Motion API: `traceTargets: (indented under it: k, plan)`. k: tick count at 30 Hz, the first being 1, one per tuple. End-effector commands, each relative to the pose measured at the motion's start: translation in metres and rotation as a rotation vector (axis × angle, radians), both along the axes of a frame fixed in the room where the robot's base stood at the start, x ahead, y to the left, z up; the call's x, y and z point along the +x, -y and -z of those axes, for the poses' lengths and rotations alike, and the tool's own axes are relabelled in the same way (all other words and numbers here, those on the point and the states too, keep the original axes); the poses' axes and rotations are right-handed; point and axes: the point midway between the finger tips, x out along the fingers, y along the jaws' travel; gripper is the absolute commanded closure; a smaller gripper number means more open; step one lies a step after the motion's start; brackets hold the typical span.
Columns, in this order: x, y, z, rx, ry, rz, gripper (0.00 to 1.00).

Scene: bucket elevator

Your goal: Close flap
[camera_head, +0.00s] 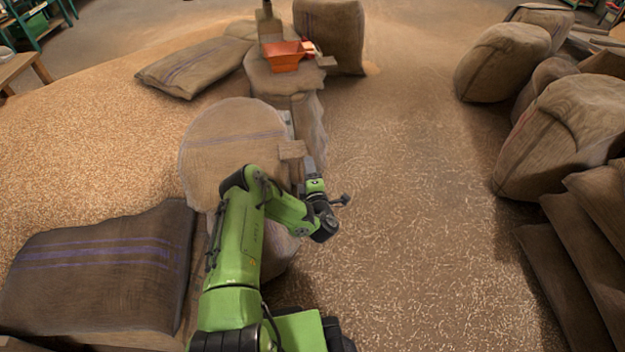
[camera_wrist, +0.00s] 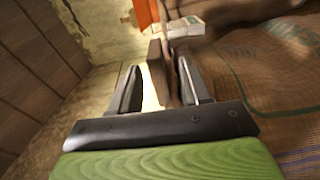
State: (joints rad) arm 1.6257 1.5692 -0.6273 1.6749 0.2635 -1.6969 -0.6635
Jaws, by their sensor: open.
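A small wooden board (camera_head: 292,150), which looks like the flap, stands out beside the large round sack in the head view. In the wrist view a thin brown board (camera_wrist: 158,72), seen nearly edge-on, lies in line with the gap between my fingers; I cannot tell whether they touch it. My gripper (camera_wrist: 158,64) is open, with one dark finger on each side. In the head view my gripper (camera_head: 311,176) is just below and right of the board, and its fingertips are hard to make out.
A large round sack (camera_head: 230,145) is close left of my arm. Farther back, an orange hopper (camera_head: 286,55) sits on a sack-covered stand. Sacks (camera_head: 565,130) line the right side. The grain-strewn floor (camera_head: 410,190) between is clear.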

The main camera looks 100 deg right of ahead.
Motion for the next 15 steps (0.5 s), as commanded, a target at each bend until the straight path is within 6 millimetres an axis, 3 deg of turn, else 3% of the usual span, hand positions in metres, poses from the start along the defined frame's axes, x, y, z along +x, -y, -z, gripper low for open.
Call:
traceTargets:
  k: [3, 6, 10, 15]
  plan:
    - [-0.001, -0.034, -0.002, 0.004, 0.001, 0.005, 0.53]
    - [0.000, -0.055, -0.001, 0.003, 0.001, 0.003, 0.53]
    - [0.001, -0.070, 0.000, 0.001, 0.001, 0.000, 0.53]
    - [0.002, -0.073, 0.001, 0.000, 0.000, -0.001, 0.53]
